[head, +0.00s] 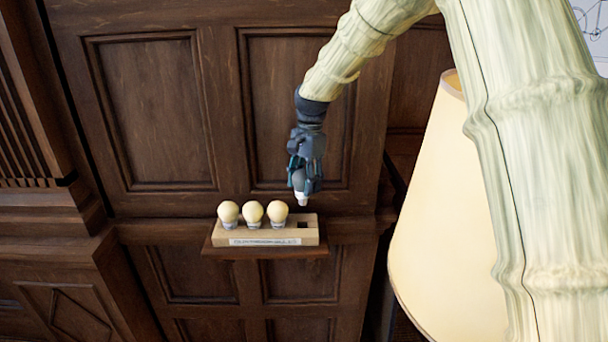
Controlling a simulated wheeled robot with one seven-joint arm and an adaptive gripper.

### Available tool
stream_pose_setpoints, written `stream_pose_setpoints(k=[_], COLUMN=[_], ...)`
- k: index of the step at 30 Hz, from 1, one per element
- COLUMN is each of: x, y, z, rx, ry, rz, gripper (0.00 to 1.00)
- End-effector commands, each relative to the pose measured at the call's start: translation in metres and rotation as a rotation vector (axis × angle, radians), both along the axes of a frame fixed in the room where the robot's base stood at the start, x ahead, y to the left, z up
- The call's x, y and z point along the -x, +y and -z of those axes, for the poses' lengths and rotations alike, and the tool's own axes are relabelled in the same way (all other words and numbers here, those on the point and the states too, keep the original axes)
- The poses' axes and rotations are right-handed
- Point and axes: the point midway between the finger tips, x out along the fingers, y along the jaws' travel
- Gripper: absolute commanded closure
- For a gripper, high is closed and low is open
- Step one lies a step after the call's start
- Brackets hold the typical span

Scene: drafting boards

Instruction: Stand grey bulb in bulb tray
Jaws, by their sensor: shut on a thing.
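My gripper (304,181) points down and is shut on the grey bulb (299,183). The bulb's pale base (302,199) hangs below the fingers, and the fingers hide part of the bulb. The gripper is above the right end of the bulb tray, and a gap shows between the bulb's base and the tray in this view. The bulb tray (312,236) is a light wooden block with a label on its front. Three cream bulbs (253,212) stand upright in it, at left and middle. A dark square hole (303,225) at its right end is empty.
The tray rests on a small dark wooden ledge (265,253) against a panelled wall (150,110). A large cream lampshade (440,220) stands to the right of the tray. My arm comes down from the upper right.

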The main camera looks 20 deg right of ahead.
Motion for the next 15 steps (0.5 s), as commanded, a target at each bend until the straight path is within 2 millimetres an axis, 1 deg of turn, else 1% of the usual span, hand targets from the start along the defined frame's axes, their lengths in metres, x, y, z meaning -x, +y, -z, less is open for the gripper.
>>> stream_pose_setpoints(k=[3, 15], x=[0.001, 0.000], y=[0.000, 0.001], z=[0.011, 0.042], rx=[-0.001, 0.000], ry=[0.004, 0.002], rz=[0.000, -0.001], gripper=[0.66, 0.66])
